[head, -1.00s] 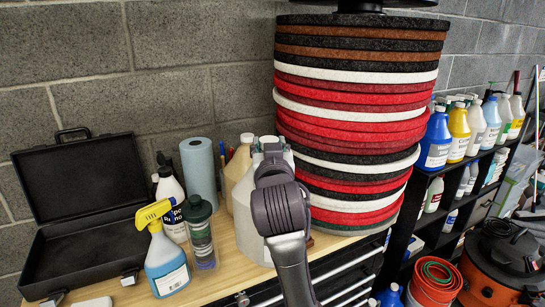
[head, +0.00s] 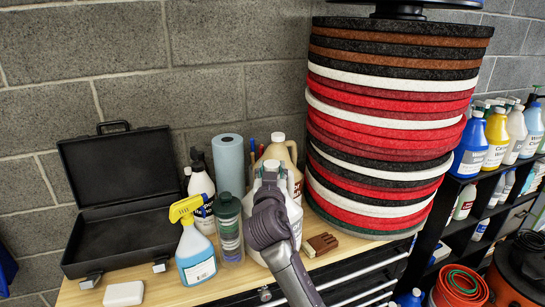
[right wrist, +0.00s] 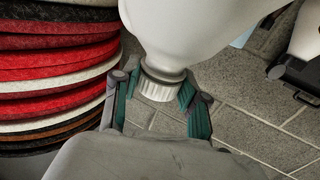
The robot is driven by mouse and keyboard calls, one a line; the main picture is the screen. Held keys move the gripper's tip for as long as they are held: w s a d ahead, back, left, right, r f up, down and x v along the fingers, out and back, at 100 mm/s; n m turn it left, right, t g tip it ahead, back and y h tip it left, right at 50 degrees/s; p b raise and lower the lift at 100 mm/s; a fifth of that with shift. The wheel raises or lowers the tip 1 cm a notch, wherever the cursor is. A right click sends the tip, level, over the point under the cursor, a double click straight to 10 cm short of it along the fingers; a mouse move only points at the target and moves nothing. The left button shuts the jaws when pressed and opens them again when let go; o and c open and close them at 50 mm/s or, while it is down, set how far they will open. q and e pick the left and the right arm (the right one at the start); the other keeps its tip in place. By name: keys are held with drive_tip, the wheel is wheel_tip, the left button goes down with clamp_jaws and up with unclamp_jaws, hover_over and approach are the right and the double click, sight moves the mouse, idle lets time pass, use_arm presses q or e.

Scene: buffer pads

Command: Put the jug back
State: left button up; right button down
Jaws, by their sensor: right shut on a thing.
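My right gripper (head: 270,178) is shut on the neck of a white jug (head: 294,212), just below its cap. In the right wrist view the jug (right wrist: 195,35) appears upside down, with its ribbed white cap (right wrist: 160,86) between the green-padded fingers (right wrist: 160,95). In the head view my gripper and arm hide much of the jug's front. It stands upright at the workbench, right of a dark green-capped bottle (head: 229,235); whether its base touches the top is hidden. My left gripper is not in view.
A cream jug (head: 284,152) is close behind. A wooden brush (head: 321,244) and a tall pad stack (head: 385,125) are to the right. A blue spray bottle (head: 196,258), paper roll (head: 229,165) and open black case (head: 115,190) are to the left.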

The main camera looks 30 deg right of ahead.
drive_tip(key=shift+f, duration=0.1)
idle(0.3)
drive_tip(key=c, duration=0.9)
unclamp_jaws()
drive_tip(key=shift+f, duration=0.25)
drive_tip(key=shift+o, duration=1.4)
drive_tip(key=shift+s+r, duration=0.1)
drive_tip(key=shift+s, duration=0.05)
